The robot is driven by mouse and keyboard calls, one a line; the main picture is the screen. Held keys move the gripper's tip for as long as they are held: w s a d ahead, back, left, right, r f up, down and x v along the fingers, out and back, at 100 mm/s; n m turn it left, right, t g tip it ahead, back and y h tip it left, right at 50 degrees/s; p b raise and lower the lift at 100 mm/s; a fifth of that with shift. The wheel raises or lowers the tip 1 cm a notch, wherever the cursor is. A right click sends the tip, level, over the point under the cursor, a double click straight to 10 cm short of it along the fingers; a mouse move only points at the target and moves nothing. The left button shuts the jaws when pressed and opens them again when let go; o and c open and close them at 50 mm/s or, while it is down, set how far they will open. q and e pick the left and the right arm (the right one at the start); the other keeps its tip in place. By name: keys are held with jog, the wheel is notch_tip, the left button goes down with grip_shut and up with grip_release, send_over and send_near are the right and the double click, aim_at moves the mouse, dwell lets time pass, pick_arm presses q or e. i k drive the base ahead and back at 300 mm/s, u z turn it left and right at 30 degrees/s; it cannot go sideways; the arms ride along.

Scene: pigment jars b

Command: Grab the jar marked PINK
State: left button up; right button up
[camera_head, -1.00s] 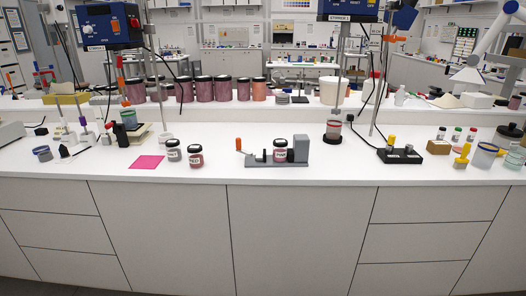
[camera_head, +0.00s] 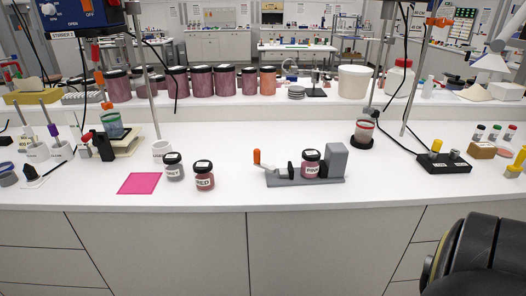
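The jar marked PINK (camera_head: 311,164) has a black lid, a white label and pink contents. It stands upright in a grey clamp fixture (camera_head: 337,160) on the white counter, between the fixture's tall block and a small black pad. An orange-handled lever (camera_head: 257,157) is at the fixture's left end. No gripper fingers are in view. A dark rounded part of mine fills the lower right corner.
A jar marked RED (camera_head: 204,176) and a grey-labelled jar (camera_head: 174,167) stand left of the fixture, beside a pink square (camera_head: 139,183). A stirrer stand with a beaker (camera_head: 364,131) and a black box (camera_head: 440,162) are to the right. The counter (camera_head: 240,187) before the fixture is clear.

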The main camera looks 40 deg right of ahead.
aim_at(311, 158)
jog(key=z, duration=0.3)
jog(key=i, duration=0.95)
jog(key=z, duration=0.65)
